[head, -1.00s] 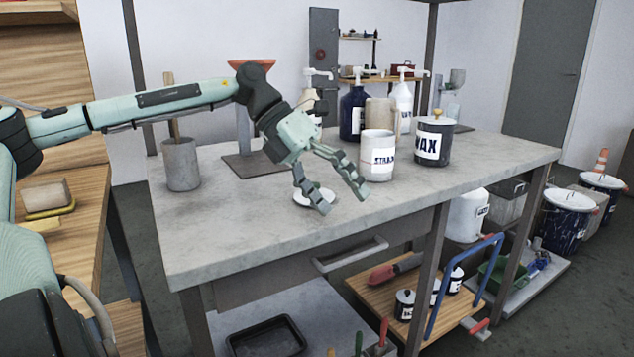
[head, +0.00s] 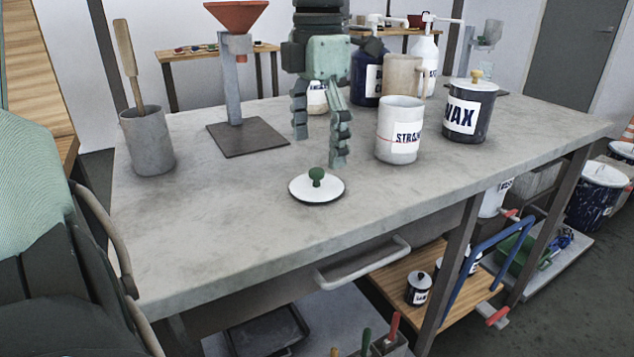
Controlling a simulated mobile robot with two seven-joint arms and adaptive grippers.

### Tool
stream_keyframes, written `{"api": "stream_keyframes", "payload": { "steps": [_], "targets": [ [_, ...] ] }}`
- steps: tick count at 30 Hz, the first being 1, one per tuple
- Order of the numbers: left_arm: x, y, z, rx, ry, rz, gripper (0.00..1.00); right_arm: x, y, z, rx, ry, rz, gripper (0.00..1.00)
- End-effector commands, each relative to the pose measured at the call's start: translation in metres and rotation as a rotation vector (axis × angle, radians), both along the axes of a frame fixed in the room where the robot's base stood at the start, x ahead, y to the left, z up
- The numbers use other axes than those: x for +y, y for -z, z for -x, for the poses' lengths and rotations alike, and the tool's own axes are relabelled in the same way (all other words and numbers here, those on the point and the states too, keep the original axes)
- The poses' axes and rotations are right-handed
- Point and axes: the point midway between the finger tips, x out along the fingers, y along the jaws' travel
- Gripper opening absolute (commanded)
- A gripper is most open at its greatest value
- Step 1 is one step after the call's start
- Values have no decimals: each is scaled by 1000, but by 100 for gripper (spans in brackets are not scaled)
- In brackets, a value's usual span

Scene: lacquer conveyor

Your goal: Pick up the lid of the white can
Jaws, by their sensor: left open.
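A white lid (head: 318,189) with a green knob lies flat on the grey workbench (head: 230,225), near its front edge. The white can (head: 400,130), labelled "STRA..." with the rest of the word unclear, stands upright to the right and behind the lid, with no lid on it. My left gripper (head: 320,150) is open, fingers pointing down, above and behind the lid and left of the can. Nothing is between its fingers, and it does not touch the lid. My right gripper is out of view.
A dark "WAX" can (head: 468,110) with its lid on stands right of the white can. Behind are a beige mug (head: 402,76), a blue bottle (head: 367,80) and a white pump bottle (head: 424,62). A grey pot (head: 147,141) and a funnel stand (head: 236,85) stand left. The bench's front left is clear.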

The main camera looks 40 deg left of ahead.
Motion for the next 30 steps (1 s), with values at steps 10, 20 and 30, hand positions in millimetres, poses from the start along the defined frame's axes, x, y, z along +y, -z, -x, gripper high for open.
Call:
{"api": "stream_keyframes", "payload": {
  "steps": [10, 20, 30],
  "targets": [
    [-1, 47, 3, 0, 0, 3, 86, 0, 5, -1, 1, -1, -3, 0],
    [-1, 51, 3, 0, -1, 2, 81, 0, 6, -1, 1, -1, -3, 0],
    [-1, 50, 3, 0, -1, 2, 39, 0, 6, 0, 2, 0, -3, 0]
  ]
}}
